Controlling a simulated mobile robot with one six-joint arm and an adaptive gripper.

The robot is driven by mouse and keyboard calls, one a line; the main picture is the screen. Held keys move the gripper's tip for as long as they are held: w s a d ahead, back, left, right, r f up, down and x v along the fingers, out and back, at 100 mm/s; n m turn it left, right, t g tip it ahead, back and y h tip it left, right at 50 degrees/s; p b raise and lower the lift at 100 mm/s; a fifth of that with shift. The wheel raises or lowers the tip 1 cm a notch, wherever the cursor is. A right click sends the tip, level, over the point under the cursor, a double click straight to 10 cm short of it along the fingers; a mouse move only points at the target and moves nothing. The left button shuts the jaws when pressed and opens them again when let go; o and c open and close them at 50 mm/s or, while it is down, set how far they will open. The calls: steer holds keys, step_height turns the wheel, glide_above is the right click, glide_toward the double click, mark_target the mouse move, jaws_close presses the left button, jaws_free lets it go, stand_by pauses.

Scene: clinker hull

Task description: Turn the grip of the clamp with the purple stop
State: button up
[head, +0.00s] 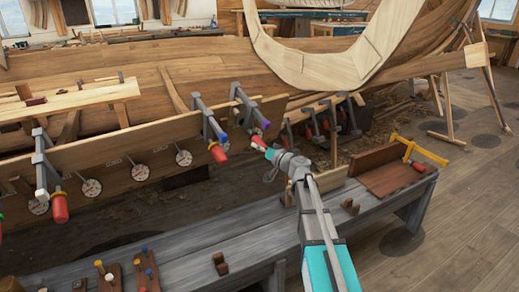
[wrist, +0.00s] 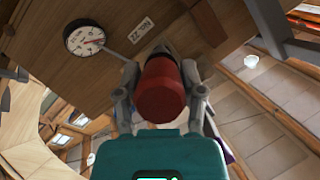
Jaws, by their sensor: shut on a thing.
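The clamp with the purple stop (head: 264,124) hangs over the plank's upper edge, the furthest right on that plank. Its red grip (head: 256,141) points down toward my gripper (head: 267,151). In the wrist view the red grip (wrist: 161,95) stands end-on between the two fingers of my gripper (wrist: 160,100), which are shut on its sides. A purple patch (wrist: 228,157) shows beside the right finger. A round white dial (wrist: 84,38) with a needle is on the plank at the upper left there. Part of the clamp behind the grip is hidden.
The neighbouring clamp with a blue stop and red grip (head: 218,154) hangs close on the left. Another clamp (head: 40,165) is further left. Dials (head: 140,172) line the plank. A grey bench (head: 190,248) runs below, with a yellow clamp (head: 418,149) at its right end.

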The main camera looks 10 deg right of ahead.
steer(key=m+y+b, duration=0.2)
steer(key=m+y, duration=0.1)
steer(key=m, duration=0.1)
steer(key=shift+g+b, duration=0.3)
steer(key=shift+s+r+m+y+b, duration=0.1)
steer(key=shift+m+y+b, duration=0.4)
steer(key=shift+m, duration=0.45)
steer(key=shift+s+r+m+y+b, duration=0.1)
steer(key=shift+m+y+b, duration=0.4)
steer(key=shift+m, duration=0.45)
steer(key=o, duration=1.2)
steer(key=shift+c, duration=0.2)
steer(key=shift+r+n+p, duration=0.1)
steer(key=shift+n+p, duration=0.2)
steer(key=shift+p, duration=0.05)
